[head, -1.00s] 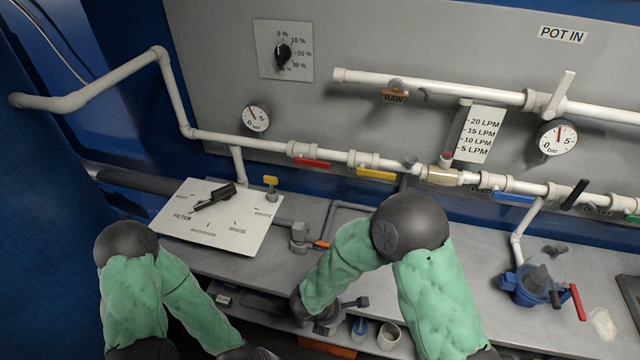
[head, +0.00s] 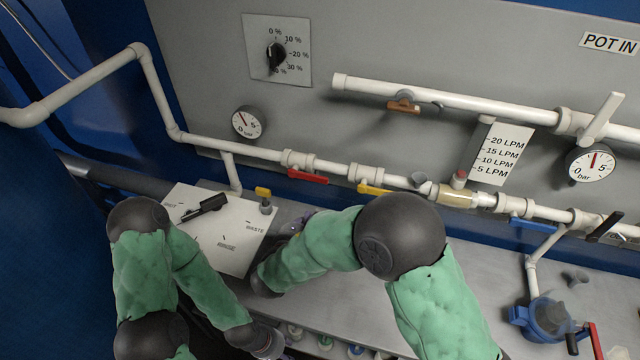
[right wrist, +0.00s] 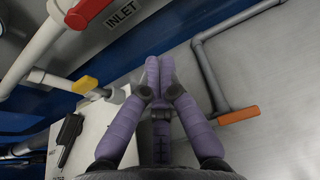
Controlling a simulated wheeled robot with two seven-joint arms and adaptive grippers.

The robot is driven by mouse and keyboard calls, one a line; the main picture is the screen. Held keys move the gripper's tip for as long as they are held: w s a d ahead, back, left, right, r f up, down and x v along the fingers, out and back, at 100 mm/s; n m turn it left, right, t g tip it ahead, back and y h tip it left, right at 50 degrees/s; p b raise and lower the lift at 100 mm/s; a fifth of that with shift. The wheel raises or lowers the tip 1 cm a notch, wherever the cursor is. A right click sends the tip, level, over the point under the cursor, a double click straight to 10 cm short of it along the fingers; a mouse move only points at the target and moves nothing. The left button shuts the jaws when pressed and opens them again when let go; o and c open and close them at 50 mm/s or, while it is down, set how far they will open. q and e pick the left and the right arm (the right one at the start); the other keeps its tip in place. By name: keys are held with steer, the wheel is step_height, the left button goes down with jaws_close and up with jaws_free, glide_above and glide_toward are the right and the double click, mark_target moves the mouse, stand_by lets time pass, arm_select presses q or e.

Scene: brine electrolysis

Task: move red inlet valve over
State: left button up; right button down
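The red inlet valve handle (head: 308,176) lies along the white pipe at the panel, left of the yellow handle. It also shows in the right wrist view (right wrist: 86,12), at top left beside the INLET label. My right gripper (right wrist: 157,66) has its purple fingers drawn together with nothing seen between them. In the head view my right gripper (head: 297,224) is mostly hidden behind my forearm, below the red handle and apart from it. My left arm is low at the left; only its wrist end shows near the bottom edge, and its fingers cannot be made out.
A yellow handle (head: 374,189) sits on the same pipe just right of the red one. A white filter plate (head: 226,256) with a black lever and a small yellow valve (head: 263,193) stands below. An orange-handled grey pipe (right wrist: 238,115) is right of my gripper.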

mark_target(308, 177)
steer(key=b+x, duration=0.2)
steer(key=x, duration=0.8)
steer(key=r, duration=0.4)
steer(key=shift+s+a+r, duration=0.1)
steer(key=shift+s+r, duration=0.15)
steer(key=shift+p, duration=0.35)
steer(key=shift+r+n+p, duration=0.3)
steer(key=shift+p, duration=0.15)
steer(key=shift+r+p, duration=0.2)
steer(key=shift+p, duration=0.25)
